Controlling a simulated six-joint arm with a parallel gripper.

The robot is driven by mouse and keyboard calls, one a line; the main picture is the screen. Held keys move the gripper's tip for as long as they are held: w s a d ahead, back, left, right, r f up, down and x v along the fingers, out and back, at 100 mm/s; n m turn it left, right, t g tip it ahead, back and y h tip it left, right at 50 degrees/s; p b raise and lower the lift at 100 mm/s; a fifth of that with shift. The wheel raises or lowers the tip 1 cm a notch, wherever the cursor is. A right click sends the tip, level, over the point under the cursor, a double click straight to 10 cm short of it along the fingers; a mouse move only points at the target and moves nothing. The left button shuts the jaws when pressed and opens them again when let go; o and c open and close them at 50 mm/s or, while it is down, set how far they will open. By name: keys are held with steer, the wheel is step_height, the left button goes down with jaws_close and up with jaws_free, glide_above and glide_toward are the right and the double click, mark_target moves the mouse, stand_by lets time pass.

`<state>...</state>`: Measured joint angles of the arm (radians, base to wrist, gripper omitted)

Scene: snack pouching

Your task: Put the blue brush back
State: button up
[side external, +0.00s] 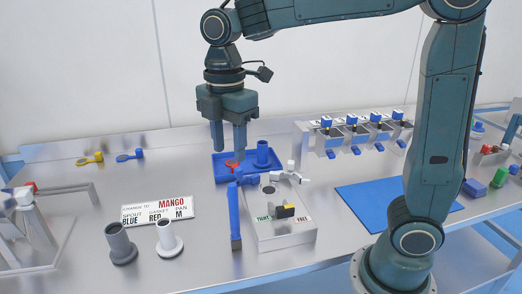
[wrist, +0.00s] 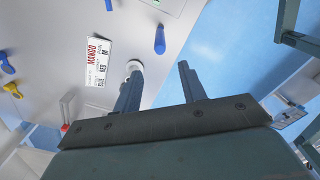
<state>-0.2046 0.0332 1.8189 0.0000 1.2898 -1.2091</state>
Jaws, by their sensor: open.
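A long blue piece with a dark end, which looks like the blue brush (side external: 235,218), is by the left side of the grey box in the side view. I cannot tell whether it stands or lies. A blue handle-like shape, probably the same brush (wrist: 160,40), shows at the top of the wrist view, beyond my fingers. My gripper (side external: 228,150) is open and empty, fingers pointing down, above the table near the blue tray (side external: 222,174). Its two fingers are apart in the wrist view (wrist: 160,72). The brush is not between them.
The tray holds a red ring (side external: 233,166) and a blue spout (side external: 262,154). A MANGO sign (side external: 157,211), grey spout (side external: 120,245) and white spout (side external: 168,240) stand left. A blue mat (side external: 385,200) lies right.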

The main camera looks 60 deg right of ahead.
stand_by(0.3)
steer(key=s+d+f+m+t, duration=0.1)
steer(key=s+d+m+t, duration=0.1)
steer(key=s+m, duration=0.6)
steer(key=s+d+f+m+t, duration=0.1)
steer(key=s+d+m+t, duration=0.2)
steer(key=s+d+m, duration=0.2)
steer(key=shift+s+m+t, duration=0.3)
steer(key=shift+s+m, duration=1.3)
steer(key=shift+s, duration=0.1)
steer(key=shift+f, duration=0.1)
